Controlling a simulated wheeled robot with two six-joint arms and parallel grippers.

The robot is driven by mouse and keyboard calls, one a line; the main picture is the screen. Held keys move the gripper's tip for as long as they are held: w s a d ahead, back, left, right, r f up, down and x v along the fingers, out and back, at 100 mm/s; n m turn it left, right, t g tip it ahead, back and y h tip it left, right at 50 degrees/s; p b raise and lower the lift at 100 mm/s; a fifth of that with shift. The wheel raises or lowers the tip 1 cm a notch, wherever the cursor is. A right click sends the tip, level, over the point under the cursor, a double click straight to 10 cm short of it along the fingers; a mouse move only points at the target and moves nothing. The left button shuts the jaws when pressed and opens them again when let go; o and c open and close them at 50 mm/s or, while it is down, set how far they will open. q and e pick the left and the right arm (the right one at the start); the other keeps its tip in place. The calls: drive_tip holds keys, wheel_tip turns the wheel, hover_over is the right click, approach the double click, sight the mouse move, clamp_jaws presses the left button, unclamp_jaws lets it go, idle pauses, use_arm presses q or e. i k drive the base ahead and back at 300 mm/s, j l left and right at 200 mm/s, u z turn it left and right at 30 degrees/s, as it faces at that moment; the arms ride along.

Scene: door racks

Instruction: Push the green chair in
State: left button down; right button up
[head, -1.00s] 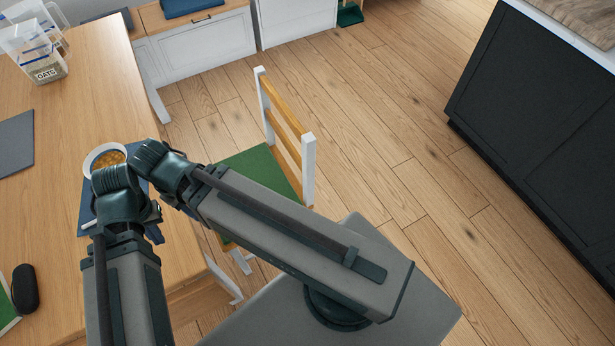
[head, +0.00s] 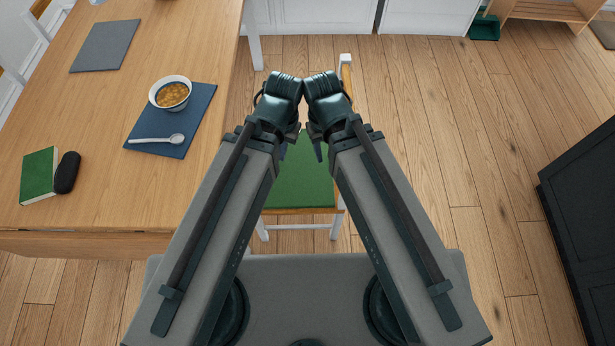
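The green chair has a green seat (head: 303,182), white legs and a wood and white backrest (head: 346,72). It stands upright on the floor to the right of the wooden table (head: 110,205), its backrest on the side away from the table. My two arms reach forward over it and hide the seat's left edge and much of the backrest. I cannot tell how far the seat reaches under the table. Small dark tips show below the front joints of both arms, above the seat; whether my grippers are open or shut is not visible.
On the table are a bowl (head: 171,93) of food, a spoon (head: 157,139) on a blue mat (head: 196,122), a grey mat (head: 106,46), a green book (head: 38,174) and a dark case (head: 67,172). A black cabinet (head: 585,200) stands right. Floor (head: 460,140) between is clear.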

sight(302, 186)
drive_tip(key=k+l, duration=0.1)
drive_tip(key=l, duration=0.25)
drive_tip(key=k+l, duration=0.15)
drive_tip(key=l, duration=0.2)
drive_tip(key=k+l, duration=0.1)
drive_tip(key=l, duration=0.3)
drive_tip(key=l+u, duration=0.1)
drive_tip(key=l, duration=1.4)
drive_tip(key=i+l, duration=0.5)
drive_tip(key=l+u, duration=0.05)
drive_tip(key=l, duration=0.05)
